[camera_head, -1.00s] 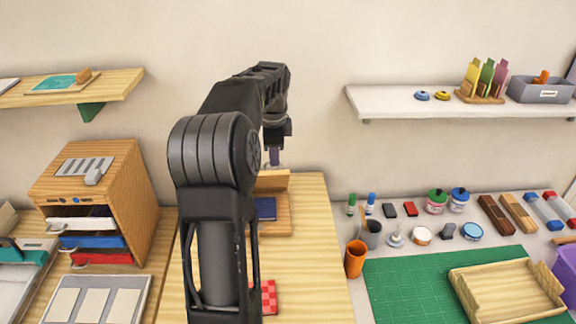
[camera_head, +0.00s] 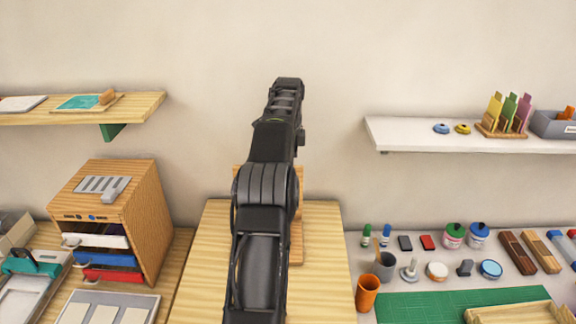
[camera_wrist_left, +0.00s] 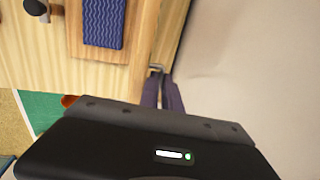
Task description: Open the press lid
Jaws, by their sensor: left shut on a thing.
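The wooden press (camera_head: 297,245) stands on the light wooden table behind my left arm, which hides most of it in the head view. A wooden panel, seemingly its lid (camera_head: 239,178), shows in thin strips on both sides of the arm and looks raised. In the left wrist view, the press base (camera_wrist_left: 80,50) carries a blue patterned pad (camera_wrist_left: 103,22). My left gripper (camera_wrist_left: 160,78) is shut on a small metal piece, seemingly the lid's handle (camera_wrist_left: 156,67), at the panel's edge. The fingers are hidden in the head view. My right gripper is out of view.
A wooden drawer cabinet (camera_head: 150,225) stands left of the table. At right, ink jars, stamps and an orange cup (camera_head: 367,293) stand around a green mat (camera_head: 450,304). Wall shelves (camera_head: 480,138) hang on both sides.

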